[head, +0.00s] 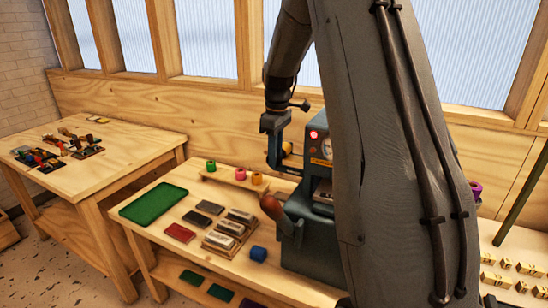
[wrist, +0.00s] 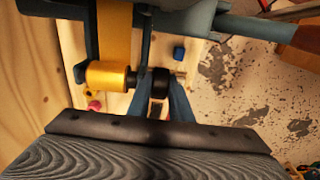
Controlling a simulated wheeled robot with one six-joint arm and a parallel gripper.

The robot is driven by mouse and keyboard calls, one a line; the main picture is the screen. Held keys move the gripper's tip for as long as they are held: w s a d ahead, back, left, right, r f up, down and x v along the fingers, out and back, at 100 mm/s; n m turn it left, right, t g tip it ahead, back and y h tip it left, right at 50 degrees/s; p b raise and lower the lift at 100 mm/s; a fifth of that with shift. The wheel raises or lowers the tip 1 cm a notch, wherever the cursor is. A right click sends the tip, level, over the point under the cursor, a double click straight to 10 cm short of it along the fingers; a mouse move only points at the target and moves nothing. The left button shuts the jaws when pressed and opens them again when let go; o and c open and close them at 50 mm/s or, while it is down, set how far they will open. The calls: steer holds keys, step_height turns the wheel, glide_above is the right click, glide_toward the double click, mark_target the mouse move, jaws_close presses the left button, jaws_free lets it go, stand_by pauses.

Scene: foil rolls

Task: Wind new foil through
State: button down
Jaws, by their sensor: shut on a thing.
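The blue-grey foil press (head: 300,235) stands on the bench, partly hidden behind my arm. In the wrist view a gold foil roll (wrist: 108,76) sits on a spindle, and a gold foil strip (wrist: 114,30) runs up from it. A black knob (wrist: 155,82) is on the same spindle, just right of the roll. My gripper (wrist: 160,92) is shut on this knob, its two fingers converging there. In the head view the gold roll shows small (head: 287,148) beside the press. My gripper's tips are hard to make out there.
A small rack holds a green roll (head: 211,165), a pink roll (head: 240,174) and a yellow roll (head: 256,178). A green tray (head: 153,203), a blue block (head: 258,253) and a red-brown handle (head: 270,206) are near the press. A purple roll (head: 475,189) is at right.

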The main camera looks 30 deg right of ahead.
steer(key=shift+t+y, duration=0.4)
steer(key=shift+r, duration=0.1)
steer(key=c, duration=1.6)
jaws_free()
steer(key=r+b, duration=0.1)
steer(key=r, duration=0.1)
steer(key=r+b, duration=0.1)
steer(key=r, duration=0.1)
steer(key=r+b, duration=0.1)
steer(key=r, duration=0.2)
steer(key=shift+s+d+r, duration=0.1)
steer(key=shift+s+d, duration=0.25)
steer(key=shift+s, duration=0.05)
steer(key=shift+s+r, duration=0.1)
steer(key=shift+r, duration=0.1)
steer(key=shift+a, duration=0.1)
